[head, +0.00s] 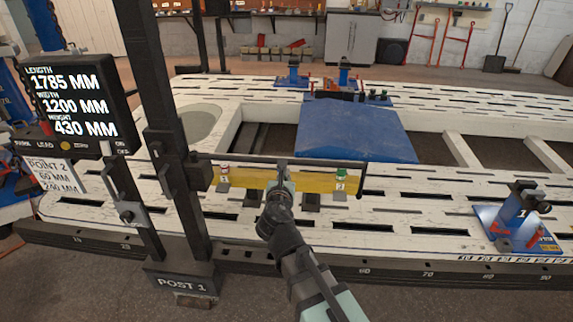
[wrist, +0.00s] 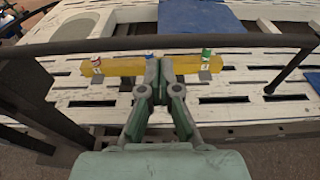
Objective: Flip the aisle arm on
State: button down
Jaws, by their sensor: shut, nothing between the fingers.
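No label reading aisle arm is legible. A dark horizontal arm (head: 325,161) reaches right from the black post marked POST 1 (head: 165,130); it also crosses the wrist view (wrist: 110,45). A yellow bar (head: 315,182) lies just below it in the picture; it also shows in the wrist view (wrist: 125,66). It carries a red-capped piece (wrist: 96,59) at left, a blue-capped one (wrist: 149,55) in the middle and a green-capped one (wrist: 207,55) at right. My gripper (head: 283,163) is shut and empty at the bar's middle, its fingertips (wrist: 161,62) partly hiding the blue-capped piece. Contact cannot be told.
A display box (head: 72,100) with a small control row stands left of the post. A white slotted frame bench (head: 410,212) with a blue panel (head: 355,135) lies beyond.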

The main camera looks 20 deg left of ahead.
jog(key=shift+p+x, duration=0.3)
jog(key=shift+x, duration=2.5)
jog(key=shift+s, duration=0.1)
